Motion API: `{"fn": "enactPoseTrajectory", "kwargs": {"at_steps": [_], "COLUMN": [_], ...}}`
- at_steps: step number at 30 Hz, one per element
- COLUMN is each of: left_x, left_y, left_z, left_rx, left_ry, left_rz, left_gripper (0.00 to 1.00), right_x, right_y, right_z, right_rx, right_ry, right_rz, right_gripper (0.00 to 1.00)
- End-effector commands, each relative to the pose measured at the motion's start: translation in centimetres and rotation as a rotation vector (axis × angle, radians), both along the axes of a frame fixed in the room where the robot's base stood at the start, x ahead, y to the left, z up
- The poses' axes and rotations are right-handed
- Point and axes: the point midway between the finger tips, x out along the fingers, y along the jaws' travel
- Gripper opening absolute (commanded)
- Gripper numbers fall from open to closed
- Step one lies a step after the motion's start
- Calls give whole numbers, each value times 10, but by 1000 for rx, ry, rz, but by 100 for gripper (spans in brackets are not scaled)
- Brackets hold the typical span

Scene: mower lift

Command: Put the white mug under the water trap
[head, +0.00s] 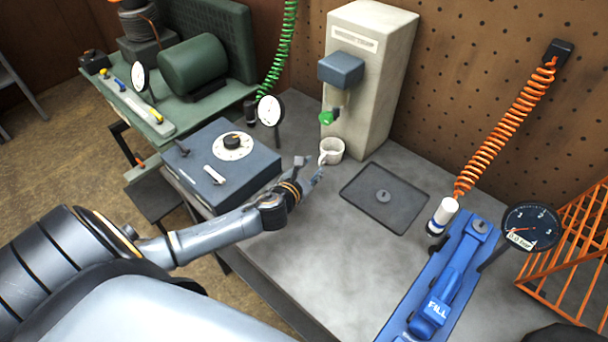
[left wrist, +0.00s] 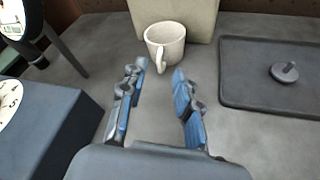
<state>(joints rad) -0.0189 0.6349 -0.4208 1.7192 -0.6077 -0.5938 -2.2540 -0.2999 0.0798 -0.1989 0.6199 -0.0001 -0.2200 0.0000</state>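The white mug (head: 332,150) stands upright on the grey bench, close to the front foot of a pale cabinet. The water trap appears to be the blue-grey block (head: 341,69) on the cabinet's front, with a green valve (head: 328,116) hanging above the mug. My left gripper (head: 312,169) is open and empty just short of the mug. In the left wrist view the mug (left wrist: 165,45) is ahead of the open fingers (left wrist: 157,90), its handle facing them, apart from both. My right gripper is not clearly visible.
A blue-grey box with a dial (head: 222,167) stands left of my gripper. A dark tray (head: 385,196) with a small knobbed disc lies right of the mug. A blue fill tool (head: 438,290), a gauge (head: 531,228) and an orange rack (head: 570,255) occupy the right side.

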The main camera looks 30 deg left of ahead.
Motion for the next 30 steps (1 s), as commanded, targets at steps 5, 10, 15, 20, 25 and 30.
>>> {"fn": "enactPoseTrajectory", "kwargs": {"at_steps": [5, 10, 15, 20, 25, 30], "left_x": [-31, -46, -50, -50, -50, -50], "left_y": [-4, -6, -7, -7, -7, -7], "left_z": [9, 16, 18, 18, 18, 18], "left_rx": [2, 1, 1, 1, 1, 0], "left_ry": [1, 0, -1, -1, -1, 0], "left_rz": [-2, 1, 2, 2, 2, 1], "left_gripper": [32, 32, 32, 32, 32, 32], "right_x": [0, 0, 0, 0, 0, 0], "right_y": [3, 3, 3, 3, 2, 1], "right_z": [-2, -2, -2, -2, -2, -2], "right_rx": [3, 4, 4, 4, 3, 1], "right_ry": [0, 0, 0, 1, 1, 0], "right_rz": [-1, 0, 0, 1, 1, 2], "right_gripper": [40, 40, 40, 40, 40, 40]}}
